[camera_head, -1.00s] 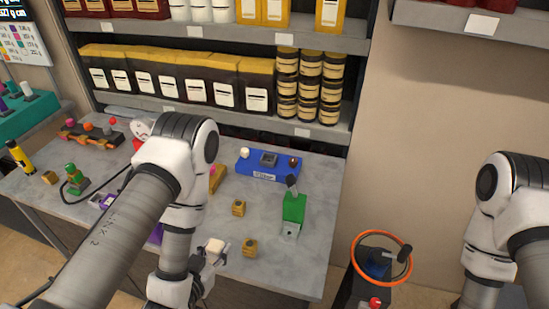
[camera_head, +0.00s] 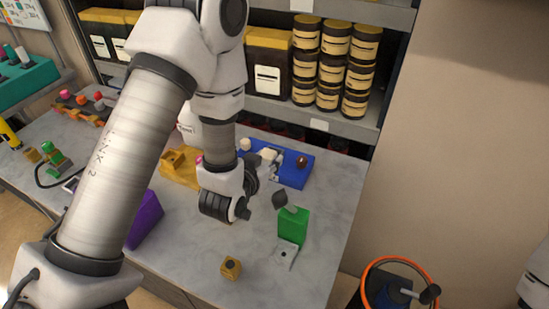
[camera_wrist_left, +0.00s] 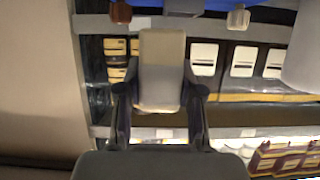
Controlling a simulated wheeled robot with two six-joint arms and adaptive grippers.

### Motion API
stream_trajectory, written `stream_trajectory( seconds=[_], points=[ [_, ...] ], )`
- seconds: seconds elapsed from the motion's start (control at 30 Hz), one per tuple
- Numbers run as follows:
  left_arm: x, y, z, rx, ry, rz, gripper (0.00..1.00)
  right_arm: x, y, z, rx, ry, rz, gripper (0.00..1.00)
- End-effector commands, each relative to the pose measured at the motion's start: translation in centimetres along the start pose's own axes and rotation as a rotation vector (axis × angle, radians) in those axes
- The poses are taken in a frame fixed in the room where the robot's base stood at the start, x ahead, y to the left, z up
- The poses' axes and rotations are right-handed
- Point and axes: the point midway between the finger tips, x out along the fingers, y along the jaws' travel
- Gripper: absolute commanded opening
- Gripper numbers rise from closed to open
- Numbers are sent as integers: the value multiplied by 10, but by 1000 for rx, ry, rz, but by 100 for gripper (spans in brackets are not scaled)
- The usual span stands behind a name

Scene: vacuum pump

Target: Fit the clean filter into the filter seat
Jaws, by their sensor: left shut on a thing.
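My left gripper (camera_head: 273,163) is shut on a cream block, which I take to be the clean filter (camera_head: 268,155). In the left wrist view the filter (camera_wrist_left: 161,65) sits between the two fingers (camera_wrist_left: 160,105). The gripper is at the blue base (camera_head: 296,176) at the back of the table. In the left wrist view a grey part, likely the filter seat (camera_wrist_left: 184,5), shows just past the filter's far end. I cannot tell whether they touch. In the head view the arm and gripper hide this part. My right gripper is out of view.
A white knob (camera_head: 245,144) and a brown knob (camera_head: 301,161) stand on the base. A green fixture (camera_head: 293,226) with a dark lever is close in front. A wooden block (camera_head: 231,267) and a purple block (camera_head: 146,220) are nearer. Shelves with jars (camera_head: 331,70) rise behind.

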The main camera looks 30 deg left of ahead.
Motion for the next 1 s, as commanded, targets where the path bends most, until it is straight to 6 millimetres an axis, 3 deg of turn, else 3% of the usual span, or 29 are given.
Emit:
stream_trajectory(
  seconds=[0.03, 0.1, 0.4, 0.53, 0.73, 1.0],
  points=[
    [9, -4, -9, -4, 0, -3, 1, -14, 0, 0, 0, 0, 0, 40],
    [24, -9, -14, -3, 0, -4, 1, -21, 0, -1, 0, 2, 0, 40],
    [81, -25, -28, 1, -2, -2, 1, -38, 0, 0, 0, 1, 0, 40],
    [95, -30, -29, 1, -5, -2, 1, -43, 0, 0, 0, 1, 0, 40],
    [106, -29, 2, 1, -5, -1, 1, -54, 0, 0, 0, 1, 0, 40],
    [107, -29, 6, 1, -3, -1, 1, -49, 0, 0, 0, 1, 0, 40]
  ],
)
